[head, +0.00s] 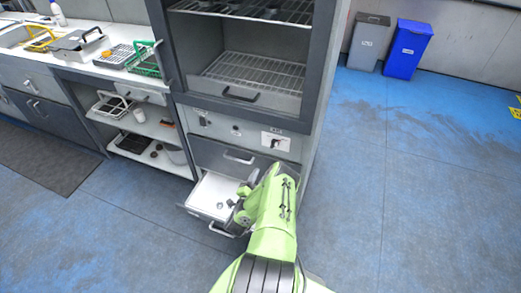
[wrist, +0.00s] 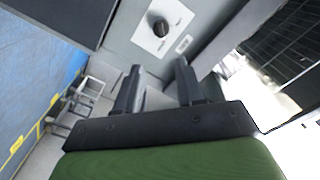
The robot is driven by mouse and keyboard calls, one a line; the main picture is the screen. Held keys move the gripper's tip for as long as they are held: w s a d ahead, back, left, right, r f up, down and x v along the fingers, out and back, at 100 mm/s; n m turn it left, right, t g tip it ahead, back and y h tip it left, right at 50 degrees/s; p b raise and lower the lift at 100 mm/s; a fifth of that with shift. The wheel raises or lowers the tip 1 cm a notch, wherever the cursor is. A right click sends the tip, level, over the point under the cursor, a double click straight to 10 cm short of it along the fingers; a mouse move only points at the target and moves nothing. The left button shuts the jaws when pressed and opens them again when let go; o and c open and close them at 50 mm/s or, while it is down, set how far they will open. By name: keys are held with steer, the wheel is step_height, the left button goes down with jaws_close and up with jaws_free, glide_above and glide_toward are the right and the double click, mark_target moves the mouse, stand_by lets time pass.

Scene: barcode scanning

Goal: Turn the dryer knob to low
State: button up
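The dryer (head: 245,97) is a tall grey cabinet with wire racks inside. Its dark round knob (wrist: 160,28) sits on a white label plate (wrist: 146,40) near the top of the wrist view. The printed marks are too small to read. In the head view the knob (head: 275,142) shows on the plate at the lower right of the dryer front. My gripper (wrist: 158,82) is open and empty, its two dark fingers apart and pointing toward the panel. The knob is beyond the fingertips, not between them. In the head view my green arm hides most of the gripper.
Below the panel are a closed drawer (head: 233,156) and a pulled-out white drawer (head: 212,188) beside my arm. A counter (head: 95,68) with racks stands left. Grey (head: 368,45) and blue (head: 408,48) bins stand at the back right. The blue floor to the right is clear.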

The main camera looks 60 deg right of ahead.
steer(key=d+f+b, duration=0.1)
steer(key=b, duration=1.1)
glide_toward(273, 147)
steer(key=d, duration=0.5)
steer(key=w+d, duration=0.1)
steer(key=d, duration=0.2)
steer(key=shift+w, duration=0.1)
steer(key=shift+a, duration=0.1)
steer(key=shift+c, duration=0.3)
jaws_close()
